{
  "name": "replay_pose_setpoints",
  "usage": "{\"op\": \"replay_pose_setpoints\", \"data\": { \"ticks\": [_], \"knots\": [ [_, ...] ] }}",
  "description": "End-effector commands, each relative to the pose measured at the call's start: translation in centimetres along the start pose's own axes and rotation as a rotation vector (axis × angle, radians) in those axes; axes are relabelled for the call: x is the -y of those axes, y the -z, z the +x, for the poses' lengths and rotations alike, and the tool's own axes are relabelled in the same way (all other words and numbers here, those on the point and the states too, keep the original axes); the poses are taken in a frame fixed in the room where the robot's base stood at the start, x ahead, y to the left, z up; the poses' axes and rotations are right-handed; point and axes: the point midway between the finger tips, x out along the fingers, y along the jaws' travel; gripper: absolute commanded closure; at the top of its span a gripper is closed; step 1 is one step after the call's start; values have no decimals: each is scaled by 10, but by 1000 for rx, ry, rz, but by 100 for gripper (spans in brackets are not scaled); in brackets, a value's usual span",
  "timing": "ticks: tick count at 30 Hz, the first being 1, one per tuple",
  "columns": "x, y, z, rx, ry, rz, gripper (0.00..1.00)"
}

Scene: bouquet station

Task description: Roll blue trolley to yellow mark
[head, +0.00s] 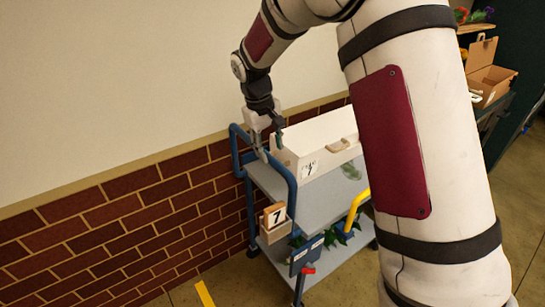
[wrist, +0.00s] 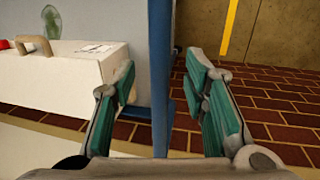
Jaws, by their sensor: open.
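The blue trolley (head: 292,185) stands beside the brick-patterned wall, with grey shelves and a tubular blue handle frame. My gripper (head: 270,147) is at the handle's top, near the white box. In the wrist view my gripper (wrist: 162,78) is open, with a blue handle bar (wrist: 160,50) between its fingers; a gap shows on the right side, and contact on the left is unclear. A yellow strip (head: 205,293) lies on the floor at the bottom of the head view; a yellow strip also shows in the wrist view (wrist: 229,28). My arm hides the trolley's right part.
A white box (head: 318,145) sits on the trolley's top shelf; leaves lie on the lower one. The brick wall (head: 120,235) runs close behind. An open cardboard box (head: 490,75) stands at far right.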

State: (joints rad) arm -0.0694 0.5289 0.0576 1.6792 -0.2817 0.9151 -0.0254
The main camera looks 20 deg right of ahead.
Motion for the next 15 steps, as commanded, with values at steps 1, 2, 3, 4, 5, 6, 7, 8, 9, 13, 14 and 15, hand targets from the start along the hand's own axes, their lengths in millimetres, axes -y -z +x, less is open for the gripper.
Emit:
{"op": "replay_pose_setpoints", "data": {
  "ticks": [1,2,3,4,5,6,7,8,9,13,14,15],
  "knots": [
    [0,-1,10,4,1,0,59],
    [0,-2,14,4,1,0,59],
    [0,-1,20,3,1,0,59],
    [0,-1,24,3,1,0,59],
    [0,-1,28,3,1,1,59],
    [0,-1,32,1,1,1,59],
    [0,-1,35,1,1,1,59],
    [0,-1,38,1,1,1,59],
    [0,-1,40,2,0,1,59],
    [0,0,45,-1,0,1,59],
    [0,0,45,-1,0,1,59],
    [0,0,45,-1,0,1,59]
  ]
}}
